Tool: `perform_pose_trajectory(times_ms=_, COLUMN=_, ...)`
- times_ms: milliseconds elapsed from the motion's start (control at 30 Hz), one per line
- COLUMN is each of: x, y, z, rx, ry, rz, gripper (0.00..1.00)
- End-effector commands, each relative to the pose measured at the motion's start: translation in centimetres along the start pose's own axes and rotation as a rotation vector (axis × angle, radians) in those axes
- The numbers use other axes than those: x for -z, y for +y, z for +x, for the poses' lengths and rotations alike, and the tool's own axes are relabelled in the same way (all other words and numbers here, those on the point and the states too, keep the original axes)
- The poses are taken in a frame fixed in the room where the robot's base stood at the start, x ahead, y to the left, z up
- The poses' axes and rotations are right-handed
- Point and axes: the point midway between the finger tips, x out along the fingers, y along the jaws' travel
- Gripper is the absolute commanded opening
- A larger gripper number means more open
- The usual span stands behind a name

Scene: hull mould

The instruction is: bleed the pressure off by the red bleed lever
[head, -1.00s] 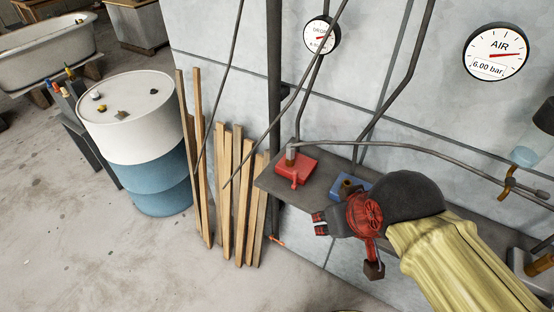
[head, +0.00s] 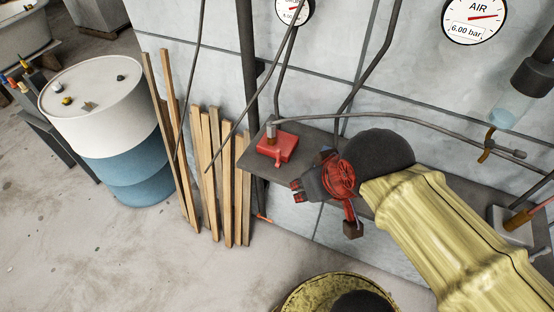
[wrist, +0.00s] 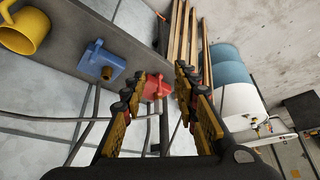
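A red block with a small red lever (head: 277,148) sits near the left end of a dark shelf (head: 240,160), with a metal fitting on top. It also shows between my fingers in the wrist view (wrist: 152,88). My gripper (head: 297,190) is open and empty, apart from the red block; in the head view it appears below and right of it. In the wrist view my fingers (wrist: 160,78) are spread. A small orange-red piece (head: 264,218) shows low by the dark pipe; its shape is unclear. The AIR gauge (head: 474,18) reads 6.00 bar.
Wooden planks (head: 210,170) lean at the wall beside a white-and-blue drum (head: 110,125). Hoses cross before the wall. Floor at lower left is clear.

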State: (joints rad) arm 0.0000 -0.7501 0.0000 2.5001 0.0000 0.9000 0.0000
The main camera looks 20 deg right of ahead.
Motion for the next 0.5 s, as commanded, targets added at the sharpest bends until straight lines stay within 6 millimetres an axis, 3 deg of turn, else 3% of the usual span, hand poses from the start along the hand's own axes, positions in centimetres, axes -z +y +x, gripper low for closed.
perform_pose_trajectory(times_ms=100, x=0.5, y=0.0, z=-0.5, rx=-0.001, ry=-0.028, rz=0.001, gripper=0.30)
perform_pose_trajectory(times_ms=267, x=1.4, y=0.1, z=0.8, rx=-0.002, ry=-0.174, rz=0.004, gripper=0.30)
perform_pose_trajectory(times_ms=500, x=5.8, y=0.3, z=4.3, rx=0.001, ry=-0.377, rz=-0.010, gripper=0.30)
